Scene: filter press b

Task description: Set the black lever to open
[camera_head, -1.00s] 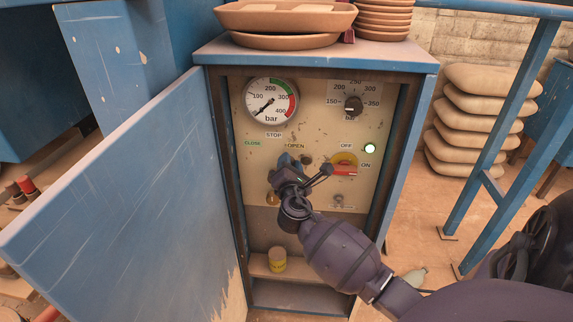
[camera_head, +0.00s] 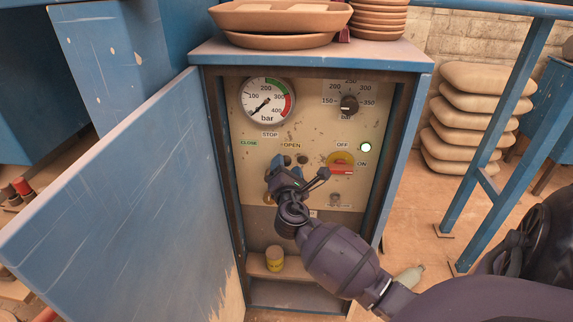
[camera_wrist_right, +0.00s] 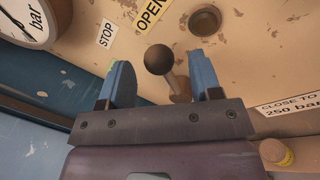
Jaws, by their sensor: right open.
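The black lever (camera_wrist_right: 158,60) has a round ball knob on a short shaft that rises from the cream control panel. In the right wrist view its knob lies in the gap between my blue fingertips, with no contact visible. In the head view a small dark knob (camera_head: 288,160) shows just under the yellow OPEN label (camera_head: 292,146); the gripper hides what is below it. The green CLOSE label (camera_head: 249,143) is farther left, with STOP (camera_head: 270,134) above. My right gripper (camera_head: 284,175) is open in front of the panel. My left gripper is out of view.
The panel sits inside a blue cabinet with its door (camera_head: 120,190) swung open on the left. A red switch (camera_head: 341,169) is right of the gripper, a pressure gauge (camera_head: 266,102) above. A yellow tin (camera_head: 275,258) stands on the shelf below.

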